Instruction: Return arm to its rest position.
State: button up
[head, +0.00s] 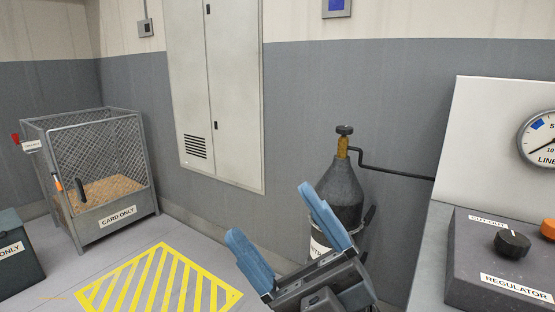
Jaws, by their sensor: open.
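My gripper (285,236) is at the lower middle of the head view. Its two blue-padded fingers are spread apart with nothing between them. The fingers point up and to the left. The right finger partly covers a dark gas cylinder (342,183) with a brass valve, which stands behind it against the wall. I cannot tell how far the gripper is from the cylinder. The rest of my arm is mostly out of view below.
A mesh cage (118,217) labelled "CARD ONLY" stands at the left beside a dark bin (17,262). Yellow hatching (160,282) marks clear floor. At the right are a regulator box (485,262) with knobs and a gauge panel (485,130). A thin pipe (395,172) runs from the cylinder.

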jog(key=s+d+f+m+t+h, duration=0.1)
jog(key=s+d+f+m+h, duration=0.6)
jog(key=s+m+h, duration=0.1)
jog(key=s+d+f+m+t+h, duration=0.1)
jog(key=s+d+f+m+h, duration=0.6)
jog(key=s, duration=0.5)
jog(key=s+d+f+m+t+h, duration=0.1)
jog(key=s+d+f+m+h, duration=0.6)
jog(key=s+m+h, duration=0.4)
jog(key=shift+f+m+t, duration=0.4)
jog(key=shift+f+m, duration=0.1)
jog(key=shift+m, duration=0.2)
jog(key=shift+d, duration=0.1)
